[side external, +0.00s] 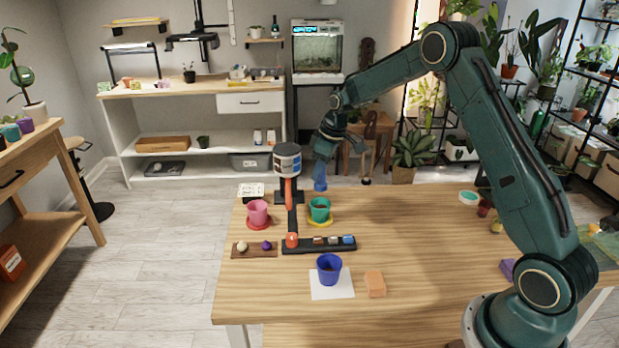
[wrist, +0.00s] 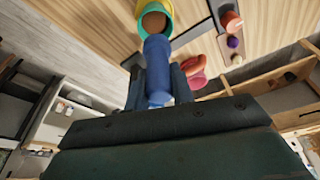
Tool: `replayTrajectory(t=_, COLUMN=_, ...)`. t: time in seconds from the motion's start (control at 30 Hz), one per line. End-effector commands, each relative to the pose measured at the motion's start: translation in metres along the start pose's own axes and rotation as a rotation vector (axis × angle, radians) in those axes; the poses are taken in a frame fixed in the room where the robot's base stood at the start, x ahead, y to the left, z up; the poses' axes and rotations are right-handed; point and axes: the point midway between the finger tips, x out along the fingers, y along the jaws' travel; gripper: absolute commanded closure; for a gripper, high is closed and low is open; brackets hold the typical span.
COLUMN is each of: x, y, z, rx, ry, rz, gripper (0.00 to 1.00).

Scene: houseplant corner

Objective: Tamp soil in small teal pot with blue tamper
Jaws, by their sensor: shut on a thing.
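My gripper (side external: 321,158) is shut on the blue tamper (side external: 320,184), which hangs roughly upright with its end down. The small teal pot (side external: 319,209) stands on a yellow saucer (side external: 320,223) on the table. In the side view the tamper's end is a little above the pot's rim, apart from it. In the wrist view the tamper (wrist: 157,65) points from between my fingers toward the teal pot (wrist: 140,24), and brown soil (wrist: 154,21) shows inside. The tamper hides part of the pot there.
A pink pot (side external: 257,211) on a red saucer stands left of the teal pot. A black stand (side external: 291,207) with a canister (side external: 287,158) rises close by. In front are a blue pot (side external: 329,270) and an orange block (side external: 375,284). The table's middle right is clear.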

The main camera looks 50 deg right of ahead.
Motion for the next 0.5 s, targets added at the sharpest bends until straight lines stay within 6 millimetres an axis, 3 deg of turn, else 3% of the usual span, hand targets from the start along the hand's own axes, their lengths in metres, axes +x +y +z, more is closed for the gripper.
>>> replayTrajectory(t=0.5, x=0.010, y=-0.001, z=0.003, rx=0.000, ry=0.001, rz=0.000, gripper=0.99)
